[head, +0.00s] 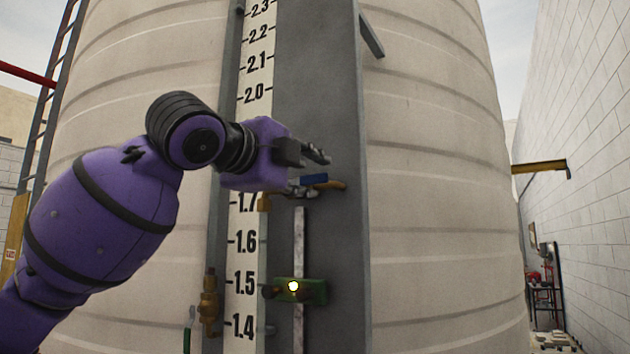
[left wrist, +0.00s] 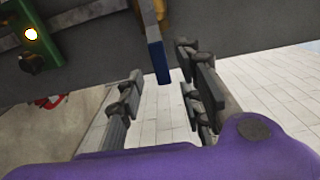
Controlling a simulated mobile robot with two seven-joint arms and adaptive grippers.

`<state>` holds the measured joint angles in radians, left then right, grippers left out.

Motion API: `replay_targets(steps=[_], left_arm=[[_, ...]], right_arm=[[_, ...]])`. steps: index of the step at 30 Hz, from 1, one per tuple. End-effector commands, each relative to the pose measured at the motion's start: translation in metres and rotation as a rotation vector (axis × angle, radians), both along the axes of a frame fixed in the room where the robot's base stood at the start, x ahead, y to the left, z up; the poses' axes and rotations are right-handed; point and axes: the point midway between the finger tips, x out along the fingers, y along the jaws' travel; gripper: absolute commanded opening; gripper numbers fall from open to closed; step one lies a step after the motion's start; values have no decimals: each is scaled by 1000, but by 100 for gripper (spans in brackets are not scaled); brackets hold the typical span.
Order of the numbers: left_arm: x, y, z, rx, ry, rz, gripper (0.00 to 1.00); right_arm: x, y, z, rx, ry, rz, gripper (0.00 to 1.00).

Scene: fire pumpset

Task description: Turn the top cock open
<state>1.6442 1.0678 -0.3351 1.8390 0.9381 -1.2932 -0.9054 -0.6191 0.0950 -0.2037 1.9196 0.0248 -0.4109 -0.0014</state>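The top cock is a brass valve (head: 334,185) with a blue lever handle (head: 313,180), mounted on the grey board in the head view. The blue handle (left wrist: 158,60) also shows in the left wrist view, between and beyond the finger lines. My right gripper is not in view.
A green block with a bright yellow light (head: 315,291) sits lower on the board (head: 340,240). A brass fitting (head: 209,300) is at lower left beside the level scale (head: 245,240). The big beige tank (head: 430,200) stands behind.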

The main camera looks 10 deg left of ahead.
Motion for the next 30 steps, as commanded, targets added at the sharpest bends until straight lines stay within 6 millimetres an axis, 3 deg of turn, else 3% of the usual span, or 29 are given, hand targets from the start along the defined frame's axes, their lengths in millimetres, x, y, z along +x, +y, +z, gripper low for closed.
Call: replay_targets(steps=[6,12,30], left_arm=[[-45,17,0,2,-3,3,34],[-69,25,-1,1,1,1,34],[-74,27,-1,1,1,0,34]], right_arm=[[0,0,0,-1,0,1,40],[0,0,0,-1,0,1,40],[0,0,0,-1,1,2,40]])
